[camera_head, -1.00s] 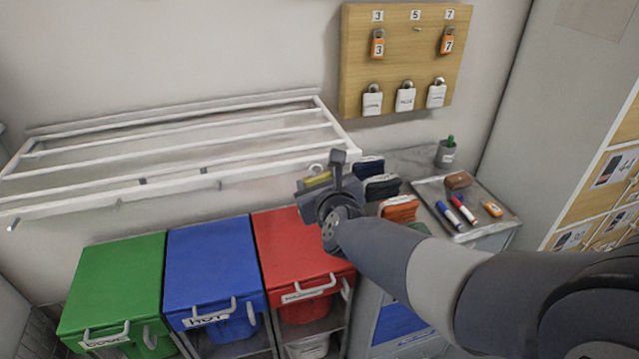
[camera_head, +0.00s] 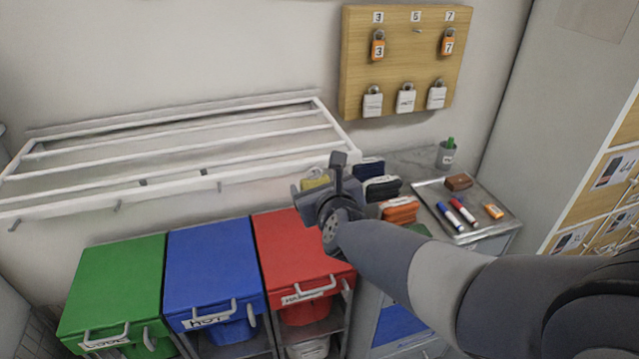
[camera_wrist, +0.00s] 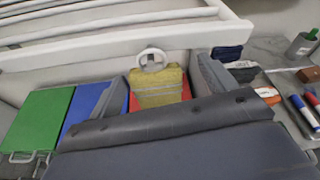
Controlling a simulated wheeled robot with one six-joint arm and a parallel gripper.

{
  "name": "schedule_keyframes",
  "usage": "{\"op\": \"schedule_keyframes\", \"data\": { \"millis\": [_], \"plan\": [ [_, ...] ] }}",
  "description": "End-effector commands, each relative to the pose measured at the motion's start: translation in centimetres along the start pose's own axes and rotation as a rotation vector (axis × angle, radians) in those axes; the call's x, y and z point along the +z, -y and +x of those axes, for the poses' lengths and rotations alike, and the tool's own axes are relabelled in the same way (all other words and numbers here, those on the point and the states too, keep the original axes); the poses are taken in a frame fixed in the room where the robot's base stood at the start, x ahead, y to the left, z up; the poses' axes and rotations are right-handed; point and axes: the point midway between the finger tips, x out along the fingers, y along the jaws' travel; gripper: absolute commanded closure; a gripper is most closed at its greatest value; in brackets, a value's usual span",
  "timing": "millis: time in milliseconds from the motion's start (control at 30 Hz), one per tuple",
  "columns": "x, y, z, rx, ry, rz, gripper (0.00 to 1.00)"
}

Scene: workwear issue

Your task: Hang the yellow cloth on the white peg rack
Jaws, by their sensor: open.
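The yellow cloth (camera_wrist: 160,88) with grey bands and a white ring (camera_wrist: 152,59) at its top sits between my gripper's two fingers (camera_wrist: 161,88) in the wrist view. My gripper is open, with a gap beside the cloth. In the head view the cloth (camera_head: 315,181) is mostly hidden behind my gripper (camera_head: 326,188). The white peg rack (camera_head: 180,161) is on the wall, with small grey pegs along its front rail. The ring is just below the rail near its right end. I cannot tell whether it is on a peg.
Green (camera_head: 115,285), blue (camera_head: 213,262) and red (camera_head: 295,250) lidded bins stand below the rack. On the right, a counter holds folded cloth stacks (camera_head: 382,188), a tray (camera_head: 485,228) with markers and a cup (camera_head: 446,155). A wooden padlock board (camera_head: 400,60) hangs above.

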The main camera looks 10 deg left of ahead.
Motion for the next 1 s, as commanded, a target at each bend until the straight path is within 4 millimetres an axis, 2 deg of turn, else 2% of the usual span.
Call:
{"op": "schedule_keyframes", "data": {
  "millis": [167, 600, 800, 1000],
  "plan": [
    [0.1, 0.0, -1.8, 0.001, 0.003, 0.000, 0.20],
    [0.3, 0.0, -8.9, 0.001, 0.003, 0.001, 0.20],
    [0.1, 0.0, -10.4, 0.001, 0.001, 0.000, 0.20],
    [0.0, 0.0, -10.7, 0.000, 0.001, 0.000, 0.20]
  ]
}}
